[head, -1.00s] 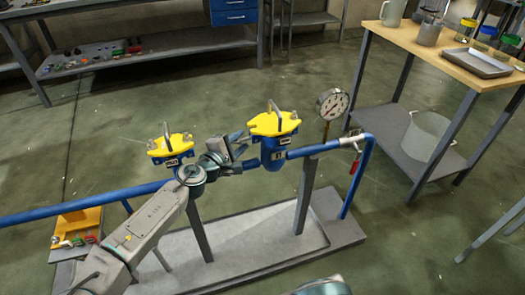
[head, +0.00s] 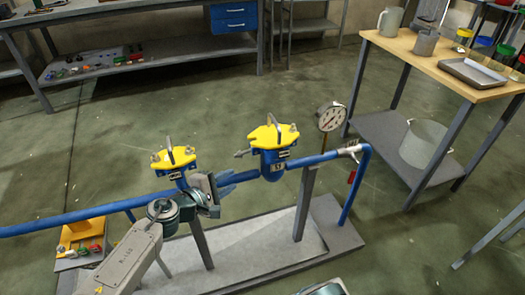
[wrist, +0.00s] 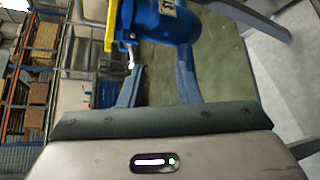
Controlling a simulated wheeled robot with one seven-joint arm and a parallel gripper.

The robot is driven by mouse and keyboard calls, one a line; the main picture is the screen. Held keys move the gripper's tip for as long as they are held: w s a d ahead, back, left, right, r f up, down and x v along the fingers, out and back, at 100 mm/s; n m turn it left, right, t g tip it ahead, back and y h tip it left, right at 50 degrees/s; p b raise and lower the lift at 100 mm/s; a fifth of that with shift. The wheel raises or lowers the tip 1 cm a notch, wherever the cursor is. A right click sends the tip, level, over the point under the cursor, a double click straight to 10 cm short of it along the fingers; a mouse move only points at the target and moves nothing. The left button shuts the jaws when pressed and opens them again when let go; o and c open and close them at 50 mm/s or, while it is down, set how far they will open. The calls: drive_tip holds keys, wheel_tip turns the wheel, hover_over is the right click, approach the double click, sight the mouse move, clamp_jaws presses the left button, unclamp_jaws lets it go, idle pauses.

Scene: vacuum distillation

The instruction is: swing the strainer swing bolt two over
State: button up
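Two blue strainers with yellow lids sit on a blue pipe, the left strainer (head: 180,180) and the right strainer (head: 272,160). On the right one, a swing bolt (head: 242,153) sticks out sideways to the left, clear of the yellow lid (head: 266,135). Another bolt (head: 293,128) stands at the lid's right side. My gripper (head: 232,178) is between the strainers, below the sideways bolt, with fingers pointing right. In the wrist view my gripper (wrist: 158,78) has its fingers apart and empty, with the strainer body (wrist: 165,20) just beyond. Which bolt is number two cannot be told.
A pressure gauge (head: 331,117) stands right of the right strainer, near a valve with a red tag (head: 351,177). The blue pipe (head: 100,211) runs left. A wooden-topped table (head: 420,62) with vessels is at the right. Open floor lies behind the pipe.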

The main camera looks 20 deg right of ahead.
drive_tip(key=s+d+f+m+g+y+p, duration=0.45)
drive_tip(key=s+d+g, duration=0.25)
drive_tip(key=s+g, duration=0.2)
drive_tip(key=s+r+m+y+p, duration=0.2)
drive_tip(key=r+p, duration=0.1)
drive_tip(key=r, duration=0.5)
drive_tip(key=s+a+r+m+t+y+p, duration=0.1)
drive_tip(key=s+r+y+p, duration=0.1)
drive_tip(key=r, duration=0.7)
drive_tip(key=s+r+m+y+p, duration=0.2)
drive_tip(key=r+y+p, duration=0.2)
drive_tip(key=r, duration=0.5)
drive_tip(key=shift+a+m+t+p, duration=0.3)
drive_tip(key=shift+m+p, duration=0.05)
drive_tip(key=shift+p, duration=0.3)
